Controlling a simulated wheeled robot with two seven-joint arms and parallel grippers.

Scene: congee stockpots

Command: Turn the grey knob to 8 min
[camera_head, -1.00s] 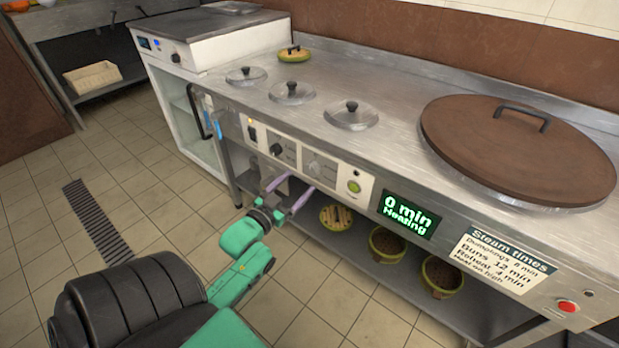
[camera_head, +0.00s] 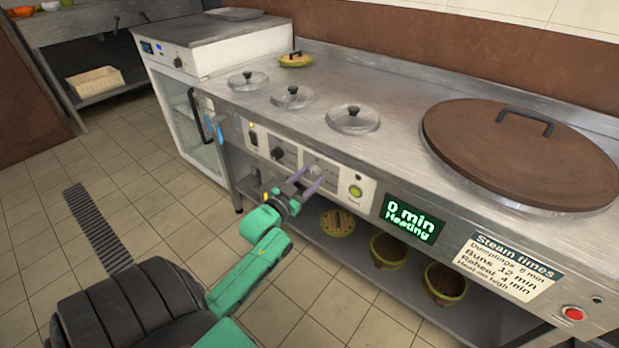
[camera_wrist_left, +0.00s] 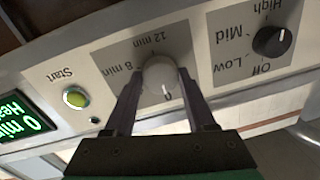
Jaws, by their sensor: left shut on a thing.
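The grey knob (camera_head: 314,169) is on the stove's front panel, and in the left wrist view the knob (camera_wrist_left: 160,78) shows close up. My left gripper (camera_head: 310,180) has its purple fingers on either side of the knob, shut on it. In the upside-down wrist view the knob's mark points to the picture's bottom, away from the "8 min" label (camera_wrist_left: 115,63) and "12 min" label. The display (camera_head: 409,218) reads "0 min Heating". My right gripper is not in view.
A black knob (camera_head: 277,153) with Off, Low, Mid and High labels is left of the grey knob in the head view. A green Start button (camera_head: 356,191) is to its right. A steam times sign (camera_head: 506,266) and a red button (camera_head: 573,313) are further right.

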